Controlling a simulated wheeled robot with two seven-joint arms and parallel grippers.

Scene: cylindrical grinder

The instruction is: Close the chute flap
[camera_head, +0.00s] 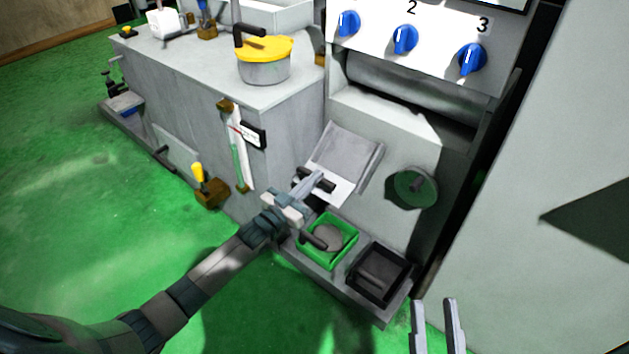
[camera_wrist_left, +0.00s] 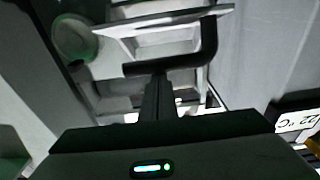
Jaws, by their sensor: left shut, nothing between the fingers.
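The chute flap (camera_head: 346,158) is a grey tilted panel with raised side edges, standing out from the machine front. Its lower part is brightly lit and a black bar handle (camera_head: 317,179) shows there. In the left wrist view the flap's pale edge (camera_wrist_left: 165,20) and the bent black handle (camera_wrist_left: 209,42) are close ahead. My left gripper (camera_head: 318,180) is shut and empty, its fingertips at the handle; I cannot tell whether they touch. The left wrist view also shows the shut fingers (camera_wrist_left: 158,92) just below the handle bar. My right gripper (camera_head: 437,308) is open and empty, low in the head view.
Below the flap are a green tray (camera_head: 351,250) holding a round grey lidded thing, and a black tray (camera_head: 380,272). A green round knob (camera_head: 415,188) is to the right. A pot with yellow lid (camera_head: 264,62) stands on the grey cabinet (camera_head: 180,65).

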